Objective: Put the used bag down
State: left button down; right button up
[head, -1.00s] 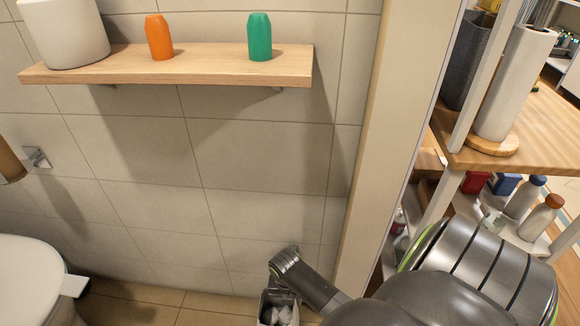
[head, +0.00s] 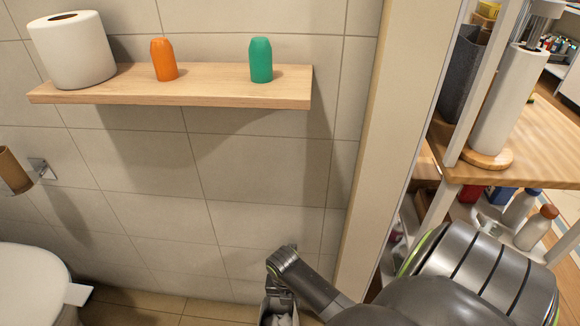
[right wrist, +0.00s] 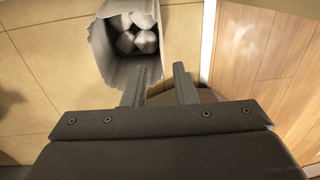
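The used bag is a grey, crumpled, open-topped bag (right wrist: 102,50) with white wadded pieces inside. It shows at the top of the right wrist view, and partly at the bottom edge of the head view (head: 267,312). My right gripper (right wrist: 158,80) has its two fingers apart. The left finger overlaps the near side of the bag, and a fold of the bag shows between the fingers. The right finger is clear of it. The underside of the bag is hidden, so floor contact cannot be told. My left gripper is not in view.
A wooden shelf (head: 205,88) on the tiled wall holds a paper roll (head: 75,55), an orange bottle (head: 163,62) and a green bottle (head: 261,62). A toilet (head: 32,285) stands at left. A wall edge (head: 375,150) and wooden shelving (head: 530,150) are at right.

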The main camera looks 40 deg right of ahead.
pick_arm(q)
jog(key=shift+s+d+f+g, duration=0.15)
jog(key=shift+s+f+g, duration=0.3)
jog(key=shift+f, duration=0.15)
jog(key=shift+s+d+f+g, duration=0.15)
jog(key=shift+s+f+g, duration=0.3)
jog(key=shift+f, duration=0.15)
pick_arm(e)
jog(key=s+a+r+m+t, duration=0.2)
jog(key=r+m+t, duration=0.4)
jog(key=r+m, duration=0.5)
jog(key=s+a+r+m+t, duration=0.2)
jog(key=r+m+t, duration=0.4)
jog(key=r+m, duration=0.6)
jog(key=m, duration=0.4)
jog(key=shift+s+a+r, duration=0.25)
jog(key=shift+s+a, duration=0.05)
jog(key=shift+s, duration=0.05)
